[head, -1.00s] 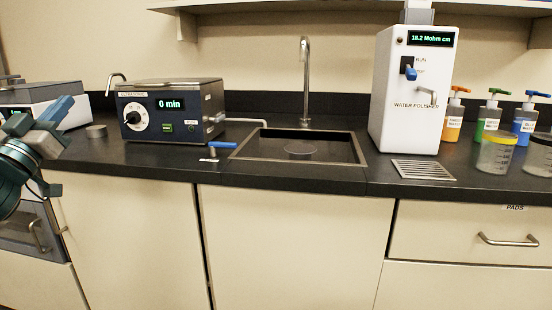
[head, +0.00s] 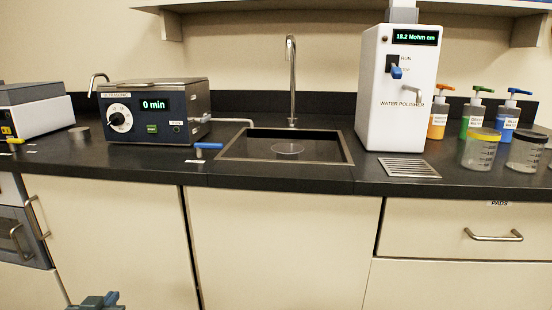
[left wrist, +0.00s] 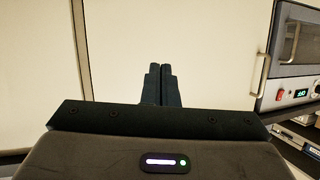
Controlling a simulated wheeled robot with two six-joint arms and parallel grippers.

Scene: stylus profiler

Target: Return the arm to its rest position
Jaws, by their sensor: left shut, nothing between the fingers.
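My left gripper (head: 97,301) shows only as a small blue-grey piece at the bottom edge of the head view, low in front of the cabinet doors. In the left wrist view its two dark fingers (left wrist: 162,84) are together with nothing between them. They point at a plain pale cabinet front and hold clear of the counter. My right gripper is not in view.
The black counter (head: 110,166) holds an ultrasonic bath (head: 152,122), a sink (head: 285,160), a water polisher (head: 398,120), bottles and jars. A grey oven-like appliance (left wrist: 300,50) stands at the right in the left wrist view. Space before the cabinet doors (head: 280,245) is clear.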

